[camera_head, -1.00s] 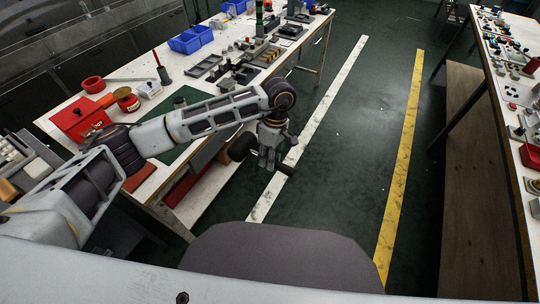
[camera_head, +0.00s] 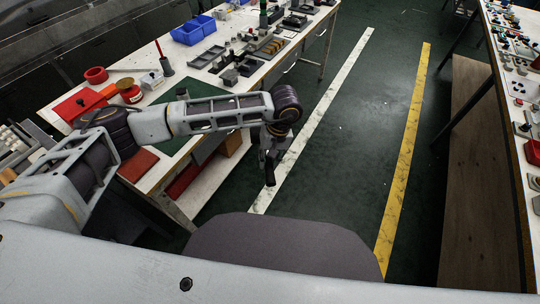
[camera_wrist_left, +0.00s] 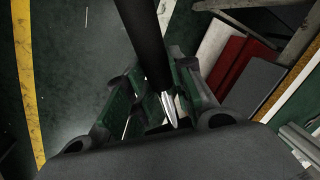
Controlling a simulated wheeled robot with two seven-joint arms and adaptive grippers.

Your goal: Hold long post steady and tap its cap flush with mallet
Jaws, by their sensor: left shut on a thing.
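My left gripper (camera_head: 269,158) hangs over the floor beyond the right edge of the left bench. It is shut on a dark rod (camera_wrist_left: 142,35). In the left wrist view the rod runs from between the green-padded fingers to the top edge. In the head view its dark lower end (camera_head: 270,176) points down. I cannot tell whether it is the mallet's handle or the long post. A thin red upright rod on a dark base (camera_head: 166,67) stands on the bench. I cannot make out a post cap. My right gripper is out of view.
The left bench (camera_head: 125,72) carries blue bins (camera_head: 187,34), a red box (camera_head: 80,107), a green mat (camera_head: 160,146) and several small parts. A second bench (camera_head: 511,75) stands at the right. The floor between, with white and yellow lines, is clear.

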